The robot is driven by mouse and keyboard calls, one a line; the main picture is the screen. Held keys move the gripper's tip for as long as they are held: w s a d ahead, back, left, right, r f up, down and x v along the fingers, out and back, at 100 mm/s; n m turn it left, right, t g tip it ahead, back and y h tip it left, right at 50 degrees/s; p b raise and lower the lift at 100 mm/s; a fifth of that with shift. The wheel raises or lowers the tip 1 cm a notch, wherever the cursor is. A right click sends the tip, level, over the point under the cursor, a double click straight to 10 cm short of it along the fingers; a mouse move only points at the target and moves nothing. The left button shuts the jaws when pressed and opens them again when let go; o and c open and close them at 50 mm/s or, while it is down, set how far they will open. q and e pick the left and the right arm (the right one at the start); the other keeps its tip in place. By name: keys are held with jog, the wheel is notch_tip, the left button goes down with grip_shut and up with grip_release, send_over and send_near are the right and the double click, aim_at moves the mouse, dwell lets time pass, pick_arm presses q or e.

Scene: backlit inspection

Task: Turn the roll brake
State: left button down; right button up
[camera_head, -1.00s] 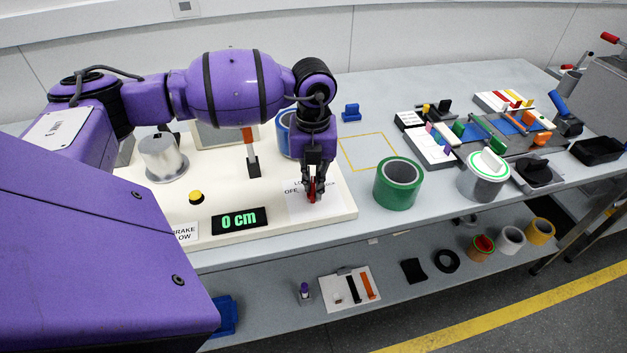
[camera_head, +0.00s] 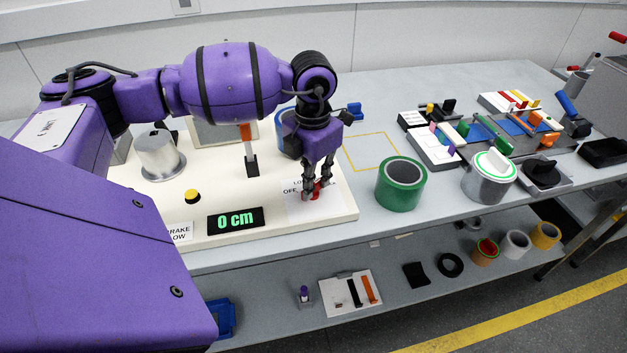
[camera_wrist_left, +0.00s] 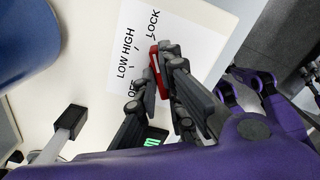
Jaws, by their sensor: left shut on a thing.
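The roll brake is a red knob (camera_head: 317,190) on a white label plate (camera_head: 292,210) at the right end of a cream panel (camera_head: 285,233). In the left wrist view the red knob (camera_wrist_left: 154,62) sits beside printed marks reading OFF, LOW, HIGH and LOCK. My left gripper (camera_head: 316,192) points down from above and is shut on the knob, one finger on each side. The fingers hide part of the knob, and I cannot tell exactly which mark it points to.
A yellow button (camera_head: 192,196), a metal cylinder (camera_head: 159,155) and an orange-topped lever (camera_head: 250,150) stand on the panel. A blue roll (camera_head: 287,130) is behind my gripper. A green roll (camera_head: 401,184) stands to the right. A yellow-outlined area (camera_head: 371,150) is empty.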

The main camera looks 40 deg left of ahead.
pick_arm(q)
jog(key=shift+m, duration=0.3)
jog(key=c, duration=1.9)
grip_release()
jog(key=shift+o, duration=0.2)
notch_tip(320, 180, up, 12)
